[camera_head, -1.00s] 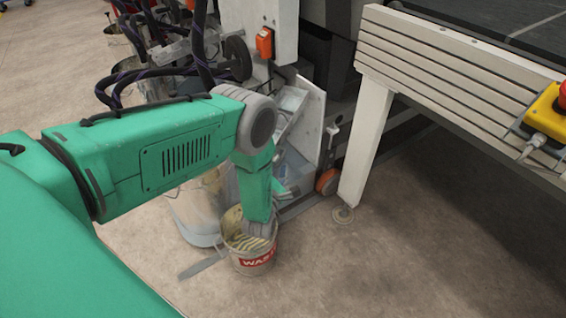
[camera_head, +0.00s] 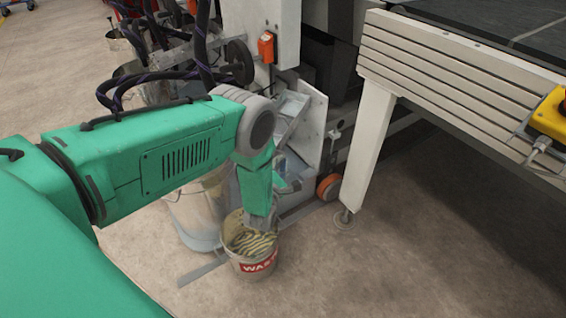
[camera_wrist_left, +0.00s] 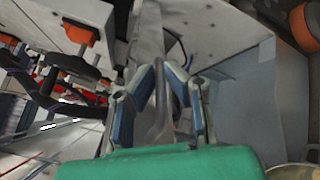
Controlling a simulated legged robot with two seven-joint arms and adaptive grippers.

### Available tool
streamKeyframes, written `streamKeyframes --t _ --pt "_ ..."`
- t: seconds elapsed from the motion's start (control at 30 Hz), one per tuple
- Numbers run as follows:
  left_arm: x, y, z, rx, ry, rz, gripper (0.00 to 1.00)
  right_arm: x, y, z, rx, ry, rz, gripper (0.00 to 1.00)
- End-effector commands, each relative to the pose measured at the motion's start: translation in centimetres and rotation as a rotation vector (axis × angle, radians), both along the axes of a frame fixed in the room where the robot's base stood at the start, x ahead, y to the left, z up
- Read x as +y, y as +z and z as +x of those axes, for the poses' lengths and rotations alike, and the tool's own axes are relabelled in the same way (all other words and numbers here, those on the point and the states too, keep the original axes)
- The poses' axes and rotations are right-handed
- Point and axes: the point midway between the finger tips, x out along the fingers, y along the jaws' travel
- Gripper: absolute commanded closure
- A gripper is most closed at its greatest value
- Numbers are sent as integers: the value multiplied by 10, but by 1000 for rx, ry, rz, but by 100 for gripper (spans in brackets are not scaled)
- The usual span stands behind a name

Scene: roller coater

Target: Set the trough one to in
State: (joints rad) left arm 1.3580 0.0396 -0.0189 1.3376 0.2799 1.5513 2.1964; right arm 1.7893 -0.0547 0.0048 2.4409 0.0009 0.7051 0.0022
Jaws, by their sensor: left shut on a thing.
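The grey metal trough part (camera_head: 296,112) sits low on the machine, beside an upright pale plate (camera_head: 312,125). My left gripper (camera_head: 283,175) is at its lower front, mostly hidden behind my green wrist link in the head view. In the left wrist view, my left gripper (camera_wrist_left: 160,78) has its blue-grey fingers closed on a thin grey handle (camera_wrist_left: 160,100), which runs between them. How the handle joins the trough is hidden. My right gripper is in neither view.
A pale machine leg (camera_head: 368,145) and an orange caster (camera_head: 328,187) stand to the right. Hoses hang upper left. Floor at front right is clear.

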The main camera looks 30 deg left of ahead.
Motion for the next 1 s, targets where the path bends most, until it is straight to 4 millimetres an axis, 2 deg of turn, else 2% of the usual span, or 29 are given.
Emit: streamKeyframes --t 0.03,0.2,0.4,0.5,0.67,0.97,1.0 --pt "13 -1 -3 7 -14 3 100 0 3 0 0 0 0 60" --pt "51 -1 -14 7 -126 4 100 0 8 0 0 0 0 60" --pt "96 -3 -21 3 -269 4 100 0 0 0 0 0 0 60" --pt "112 -4 -22 4 -326 4 100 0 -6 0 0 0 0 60" --pt "123 -3 -24 8 -375 1 100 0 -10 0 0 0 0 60" --pt "122 -3 -25 12 -385 -1 100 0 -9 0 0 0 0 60" --pt "122 -3 -25 13 -385 -1 84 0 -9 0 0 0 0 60"
